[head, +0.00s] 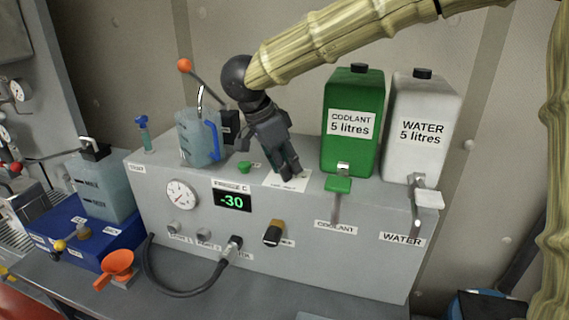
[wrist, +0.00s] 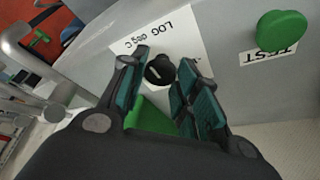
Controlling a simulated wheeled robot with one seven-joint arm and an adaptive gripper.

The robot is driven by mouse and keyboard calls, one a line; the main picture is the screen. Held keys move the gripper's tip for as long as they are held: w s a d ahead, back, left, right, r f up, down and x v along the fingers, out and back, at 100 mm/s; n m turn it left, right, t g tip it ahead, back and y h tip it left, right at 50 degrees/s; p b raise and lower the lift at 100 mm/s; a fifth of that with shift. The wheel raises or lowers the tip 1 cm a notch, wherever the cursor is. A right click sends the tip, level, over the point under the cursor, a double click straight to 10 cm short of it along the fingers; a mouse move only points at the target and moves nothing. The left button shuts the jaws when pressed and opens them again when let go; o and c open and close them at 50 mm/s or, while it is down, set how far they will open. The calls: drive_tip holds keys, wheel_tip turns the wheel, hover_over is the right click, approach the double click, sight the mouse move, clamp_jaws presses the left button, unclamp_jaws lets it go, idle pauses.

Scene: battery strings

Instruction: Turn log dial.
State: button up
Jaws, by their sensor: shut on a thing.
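The log dial (wrist: 159,71) is a small black knob with a pale pointer line, on a white card (wrist: 188,62) marked LOG deg C. In the wrist view my gripper (wrist: 166,76) has its teal-padded fingers on either side of the dial, shut on it. In the head view my gripper (head: 289,172) points down at the top of the grey console (head: 330,262), over the white card (head: 300,183). The dial itself is hidden by the fingers there.
A green TEST button (wrist: 281,30) is close by. A blue-handled jug (head: 197,140) stands left of my gripper. The green coolant can (head: 353,100) and white water can (head: 421,150) stand to the right. A display (head: 232,201) reads -30.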

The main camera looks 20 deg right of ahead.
drive_tip(key=shift+r+p, duration=0.1)
drive_tip(key=shift+p, duration=0.3)
drive_tip(key=m+p, duration=0.1)
drive_tip(key=m+g+p, duration=0.1)
drive_tip(key=p, duration=0.1)
drive_tip(key=shift+w+r+m, duration=0.1)
drive_tip(key=shift+r+m, duration=0.1)
drive_tip(key=shift+m, duration=0.2)
drive_tip(key=m+g+p, duration=0.1)
drive_tip(key=m+p, duration=0.3)
drive_tip(key=shift+w+m+g, duration=0.15)
drive_tip(key=shift+m+g, duration=0.15)
drive_tip(key=shift+g, duration=0.1)
drive_tip(key=m+p, duration=0.1)
drive_tip(key=m, duration=0.1)
drive_tip(key=m+g+y+p, duration=0.1)
drive_tip(key=m+p, duration=0.1)
drive_tip(key=shift+w+d+f+y, duration=0.1)
drive_tip(key=shift+w+d+y, duration=0.05)
drive_tip(key=shift+y, duration=0.15)
drive_tip(key=shift+w+d+f+m+g+y+p, duration=0.1)
drive_tip(key=shift+m+g+y+p, duration=0.25)
drive_tip(key=shift+m, duration=0.7)
drive_tip(key=shift+m+g+y+p, duration=0.15)
drive_tip(key=shift+m+p, duration=0.3)
drive_tip(key=shift+m, duration=0.6)
drive_tip(key=o, duration=1)
drive_tip(key=v, duration=1.2)
drive_tip(key=shift+d, duration=0.1)
